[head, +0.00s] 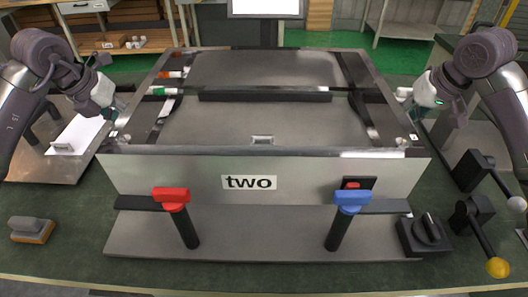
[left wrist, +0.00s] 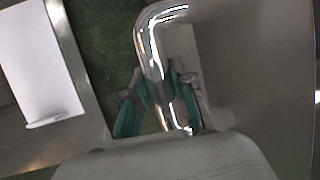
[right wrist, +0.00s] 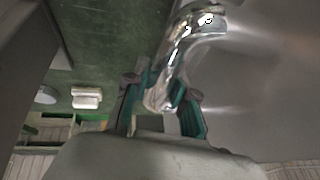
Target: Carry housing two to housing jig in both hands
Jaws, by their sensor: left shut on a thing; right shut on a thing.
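Housing two (head: 130,174) is a wide, shallow open metal box with a "two" label on its front wall, in the middle of the head view. My left gripper (left wrist: 160,100) is shut on the chrome handle on its left side. My right gripper (right wrist: 163,98) is shut on the matching chrome handle on its right side. The housing is over a grey base plate (head: 260,246) with a red-topped clamp (head: 172,200) and a blue-topped clamp (head: 350,205) at its front, seemingly the housing jig. I cannot tell whether the housing touches the plate.
A black rotary knob box (head: 425,235) is at front right, beside levers with white and yellow balls (head: 497,267). A grey-and-tan block (head: 32,229) lies at front left. A tray with white paper (head: 78,136) is at left.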

